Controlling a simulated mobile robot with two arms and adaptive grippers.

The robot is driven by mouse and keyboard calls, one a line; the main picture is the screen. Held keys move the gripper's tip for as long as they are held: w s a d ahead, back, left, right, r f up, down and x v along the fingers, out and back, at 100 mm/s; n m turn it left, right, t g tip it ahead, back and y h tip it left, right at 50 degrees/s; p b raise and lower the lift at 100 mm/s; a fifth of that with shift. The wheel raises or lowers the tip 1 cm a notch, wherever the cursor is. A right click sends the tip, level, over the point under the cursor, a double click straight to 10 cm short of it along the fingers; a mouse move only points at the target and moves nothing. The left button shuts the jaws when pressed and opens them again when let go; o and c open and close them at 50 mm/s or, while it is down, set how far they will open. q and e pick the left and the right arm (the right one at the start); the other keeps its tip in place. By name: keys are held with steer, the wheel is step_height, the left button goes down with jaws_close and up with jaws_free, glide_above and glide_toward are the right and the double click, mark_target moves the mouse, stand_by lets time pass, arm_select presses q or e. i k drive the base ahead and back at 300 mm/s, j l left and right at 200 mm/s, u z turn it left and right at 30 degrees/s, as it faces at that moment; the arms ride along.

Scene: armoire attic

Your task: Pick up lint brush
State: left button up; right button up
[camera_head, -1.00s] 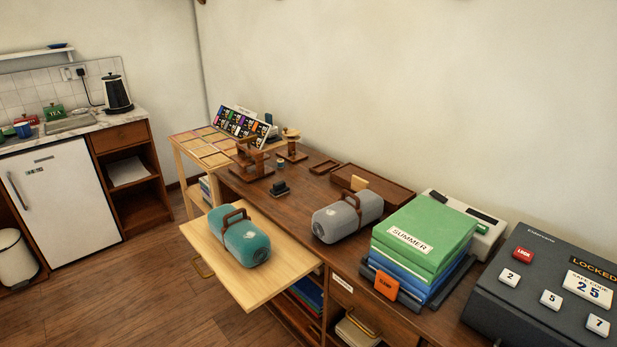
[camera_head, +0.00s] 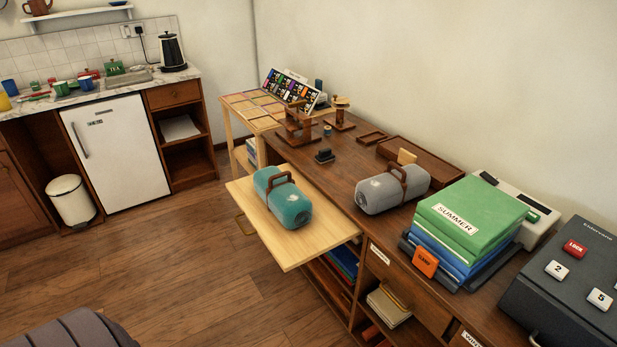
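I cannot make out a lint brush for certain. A small tan piece (camera_head: 407,157) stands by the brown tray and is also unclear. Neither of my grippers is in view.
A teal roll with a brown handle (camera_head: 283,202) lies on the pulled-out board (camera_head: 262,232). A grey roll (camera_head: 378,194) lies on the desk (camera_head: 345,178), left of green and blue folders (camera_head: 468,215) and a dark keypad box (camera_head: 570,275). A dark ribbed shape (camera_head: 75,332) is bottom left. Floor (camera_head: 190,260) is open.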

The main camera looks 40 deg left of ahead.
mark_target(324, 156)
steer(key=j+z, duration=0.15)
steer(key=z, duration=0.3)
steer(key=j+z, duration=0.2)
steer(key=z, duration=0.2)
steer(key=j+z, duration=0.25)
steer(key=j, duration=0.35)
steer(key=j+z, duration=0.3)
steer(key=j, duration=0.25)
steer(key=k+j+z, duration=0.25)
steer(key=j, duration=0.3)
steer(key=i+j, duration=0.05)
steer(key=i, duration=0.05)
